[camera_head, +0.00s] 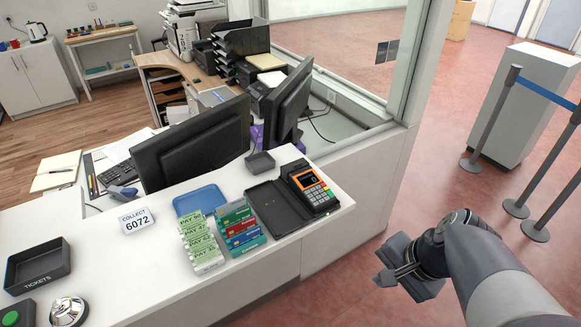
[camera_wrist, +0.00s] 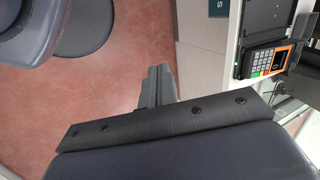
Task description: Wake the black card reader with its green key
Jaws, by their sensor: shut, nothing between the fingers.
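The black card reader (camera_head: 311,188) stands at the right end of the white counter. It has a small screen, orange trim and a keypad with light keys. It also shows at the upper right of the wrist view (camera_wrist: 264,60). A small green light shows on the counter edge below the reader. My gripper (camera_head: 380,280) is shut and empty, over the red floor to the right of the counter. It is apart from the reader. In the wrist view its fingers (camera_wrist: 157,80) are together.
An open black tray (camera_head: 278,221) lies left of the reader. Green and coloured card racks (camera_head: 240,228), a blue tray (camera_head: 200,200) and a "COLLECT 6072" sign (camera_head: 136,220) stand farther left. Monitors (camera_head: 192,145) rise behind. Barrier posts (camera_head: 495,120) stand at right. Floor between is clear.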

